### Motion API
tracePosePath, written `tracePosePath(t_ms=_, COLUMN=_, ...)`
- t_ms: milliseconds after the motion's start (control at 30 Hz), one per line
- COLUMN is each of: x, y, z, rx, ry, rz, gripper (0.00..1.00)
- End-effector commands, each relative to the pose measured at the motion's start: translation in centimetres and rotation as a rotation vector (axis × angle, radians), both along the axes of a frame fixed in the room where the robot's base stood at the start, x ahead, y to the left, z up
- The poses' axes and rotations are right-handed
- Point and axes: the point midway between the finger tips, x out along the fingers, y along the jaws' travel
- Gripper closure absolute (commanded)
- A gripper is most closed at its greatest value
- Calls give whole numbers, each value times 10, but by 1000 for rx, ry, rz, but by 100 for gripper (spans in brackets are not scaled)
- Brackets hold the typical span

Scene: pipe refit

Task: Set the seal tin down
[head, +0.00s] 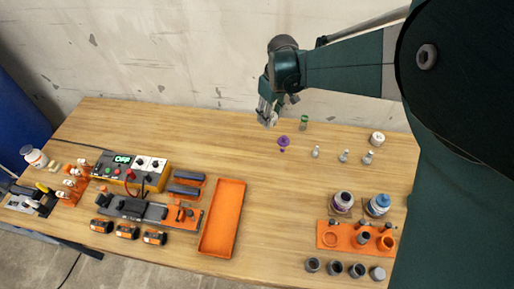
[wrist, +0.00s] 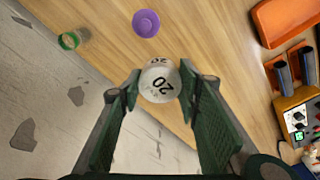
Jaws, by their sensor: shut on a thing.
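The seal tin is a pale, round thing marked "20" in the wrist view (wrist: 160,82). It sits between the two fingers of my gripper (wrist: 158,88), which is shut on it. In the head view my gripper (head: 267,119) points down near the table's back edge, left of the purple piece. The tin is small there and partly hidden by the fingers. I cannot tell whether its underside touches the wooden table (head: 190,130).
A purple piece (head: 283,141) and a green-topped piece (head: 304,122) stand close by on the right. Several small grey fittings (head: 343,156) and a white round tin (head: 377,138) stand farther right. An orange tray (head: 222,218) lies in front. Table left of my gripper is clear.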

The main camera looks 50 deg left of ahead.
Motion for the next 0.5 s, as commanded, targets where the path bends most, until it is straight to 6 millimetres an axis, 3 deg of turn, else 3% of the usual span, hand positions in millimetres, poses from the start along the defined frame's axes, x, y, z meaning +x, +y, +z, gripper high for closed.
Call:
tracePosePath(t_ms=267, x=-50, y=25, z=0, rx=2, ry=0, rz=8, gripper=79)
tracePosePath(t_ms=500, x=-48, y=25, z=-36, rx=2, ry=0, rz=6, gripper=79)
